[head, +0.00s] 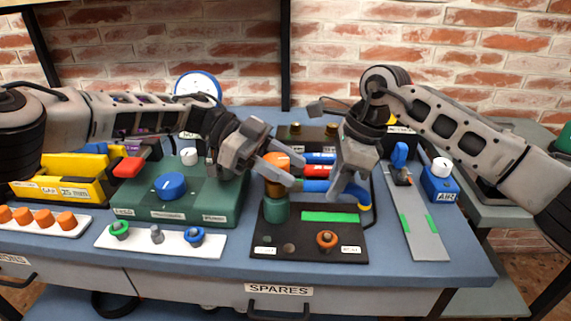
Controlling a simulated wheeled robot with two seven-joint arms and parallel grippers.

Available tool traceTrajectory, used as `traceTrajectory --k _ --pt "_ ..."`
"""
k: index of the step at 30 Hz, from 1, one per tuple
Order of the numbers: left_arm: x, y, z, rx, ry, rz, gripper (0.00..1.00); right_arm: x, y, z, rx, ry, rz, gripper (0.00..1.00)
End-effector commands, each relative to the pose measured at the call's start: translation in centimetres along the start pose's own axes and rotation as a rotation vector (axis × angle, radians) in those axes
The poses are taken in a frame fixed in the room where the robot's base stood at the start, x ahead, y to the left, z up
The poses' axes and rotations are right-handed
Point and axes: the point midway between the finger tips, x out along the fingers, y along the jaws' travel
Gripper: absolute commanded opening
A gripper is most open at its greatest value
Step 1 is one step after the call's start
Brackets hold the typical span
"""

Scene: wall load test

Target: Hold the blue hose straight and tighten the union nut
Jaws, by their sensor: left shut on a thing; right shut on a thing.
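The nut sits on top of a green upright cylinder (276,211) on a dark board. My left gripper (289,171) is shut at the orange nut, and its fingers hide part of it. My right gripper (344,196) is shut on the blue hose, to the right of the nut. The exact finger contact is partly hidden.
The dark board (290,247) carries a green strip (331,217) and an orange ring (327,240). A green box with a blue knob (172,186) stands left. A grey plate (425,235) and a blue AIR box (440,185) stand right. A brick wall is behind.

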Motion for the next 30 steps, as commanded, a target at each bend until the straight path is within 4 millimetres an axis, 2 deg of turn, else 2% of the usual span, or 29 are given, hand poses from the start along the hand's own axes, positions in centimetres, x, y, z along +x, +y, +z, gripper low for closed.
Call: traceTrajectory --k 7,8,9,10,20,23,30 --pt "-0.4 -0.2 -0.2 0.001 0.002 -0.009 0.21 0.0 0.0 -0.1 0.002 0.003 0.001 0.04" --pt "-0.4 -0.2 -0.2 0.001 0.002 -0.009 0.53 0.0 0.0 -0.1 0.002 0.003 0.001 0.04" --pt "-0.4 -0.2 -0.2 0.001 0.002 -0.009 0.64 0.0 0.0 -0.1 0.002 0.003 0.001 0.04" --pt "-0.3 -0.2 -0.2 0.001 0.002 -0.008 0.66 0.0 0.0 -0.1 0.002 0.003 0.001 0.04" --pt "-0.5 -0.1 -0.1 -0.001 0.001 -0.006 0.66 0.0 0.0 -0.1 0.001 0.002 0.000 0.04" --pt "-1.6 -0.1 0.0 -0.001 0.002 -0.008 0.66 0.0 0.0 -0.1 0.001 0.002 0.000 0.04" --pt "-6.7 -0.1 0.0 -0.001 0.001 -0.012 0.66 0.0 0.0 -0.1 0.001 0.002 0.000 0.04"
